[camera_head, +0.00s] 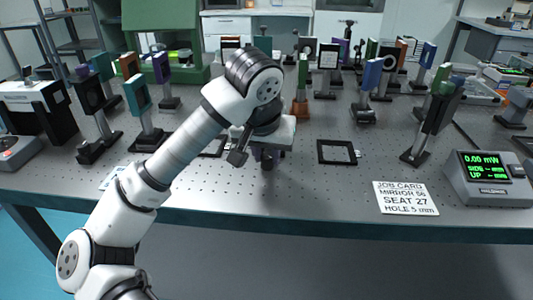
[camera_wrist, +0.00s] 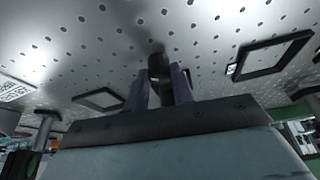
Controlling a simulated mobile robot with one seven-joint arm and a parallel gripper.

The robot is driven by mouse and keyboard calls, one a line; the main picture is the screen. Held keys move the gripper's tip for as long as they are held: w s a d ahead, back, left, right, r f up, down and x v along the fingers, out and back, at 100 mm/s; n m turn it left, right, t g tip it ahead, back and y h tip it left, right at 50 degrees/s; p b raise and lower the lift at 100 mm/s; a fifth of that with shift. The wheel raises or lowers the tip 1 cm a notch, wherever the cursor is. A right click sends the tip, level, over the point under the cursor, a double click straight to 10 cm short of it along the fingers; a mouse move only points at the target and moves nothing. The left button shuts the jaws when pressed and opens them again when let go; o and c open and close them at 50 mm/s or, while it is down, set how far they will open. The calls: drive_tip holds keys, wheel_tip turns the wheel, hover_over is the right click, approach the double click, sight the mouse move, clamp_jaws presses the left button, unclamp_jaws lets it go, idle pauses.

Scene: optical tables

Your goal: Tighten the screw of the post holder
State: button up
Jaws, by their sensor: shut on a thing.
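In the wrist view my gripper (camera_wrist: 160,88) has its two purple-grey fingers closed on a dark, short cylindrical piece (camera_wrist: 158,64). The piece stands against the perforated table top. I cannot tell whether it is the post holder's screw or the holder itself. In the head view my gripper (camera_head: 267,158) points down close above the table, near its front middle. The wrist hides most of what is between the fingers there.
The perforated table (camera_head: 290,188) has a flat black square frame (camera_head: 337,151) right of my gripper. A job card (camera_head: 405,198) and a power meter (camera_head: 490,178) are at the front right. Several post-mounted optics, such as a teal one (camera_head: 138,95), stand left and behind.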

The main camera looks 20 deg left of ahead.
drive_tip(key=shift+n+y+b, duration=0.3)
drive_tip(key=shift+n+b, duration=0.05)
drive_tip(key=shift+n, duration=0.25)
drive_tip(key=o, duration=1)
drive_tip(key=v, duration=1.4)
drive_tip(key=shift+p, duration=0.45)
